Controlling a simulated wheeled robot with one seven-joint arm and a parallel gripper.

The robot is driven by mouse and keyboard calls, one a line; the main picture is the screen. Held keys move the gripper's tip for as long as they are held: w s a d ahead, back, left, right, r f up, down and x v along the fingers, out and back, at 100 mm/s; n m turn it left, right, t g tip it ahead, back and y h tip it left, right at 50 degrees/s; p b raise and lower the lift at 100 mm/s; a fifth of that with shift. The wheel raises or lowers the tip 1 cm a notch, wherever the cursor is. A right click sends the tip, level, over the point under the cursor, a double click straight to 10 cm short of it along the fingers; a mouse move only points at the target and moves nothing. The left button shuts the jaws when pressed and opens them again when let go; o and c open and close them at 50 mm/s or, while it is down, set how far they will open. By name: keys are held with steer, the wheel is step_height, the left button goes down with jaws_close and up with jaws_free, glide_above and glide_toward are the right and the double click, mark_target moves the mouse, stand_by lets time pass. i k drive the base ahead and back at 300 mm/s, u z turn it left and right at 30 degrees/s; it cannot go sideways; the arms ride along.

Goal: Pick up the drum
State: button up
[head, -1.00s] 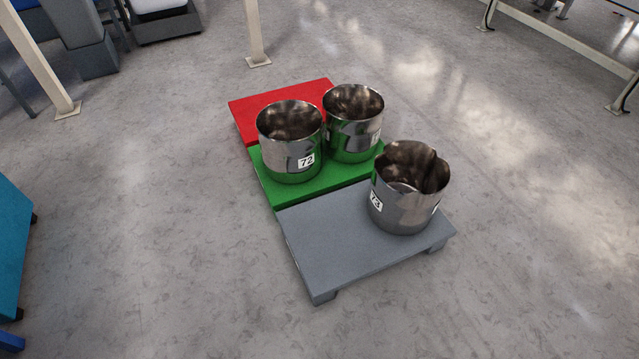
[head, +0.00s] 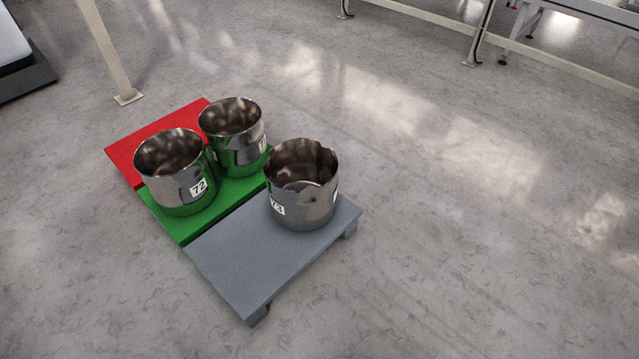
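Three open-topped shiny metal drums are in the head view. The drum labelled 73 (head: 306,205) stands upright on the grey platform (head: 240,265), and its rim looks dented or notched. The drum labelled 72 (head: 168,188) stands on the green platform (head: 184,229), at the left. A third drum (head: 235,148) stands behind it to the right, also on the green platform; its label is only partly visible. The insides that show look empty. My gripper is not in view.
A red platform (head: 135,150) with a bare top adjoins the green one at the back. A cream post (head: 108,55) stands behind it. Metal frames (head: 480,35) run along the back right. The grey floor (head: 480,220) to the right and front is clear.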

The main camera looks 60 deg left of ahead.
mark_target(301, 174)
steer(key=i, duration=1.95)
steer(key=u, duration=3.6)
steer(key=i, duration=1.65)
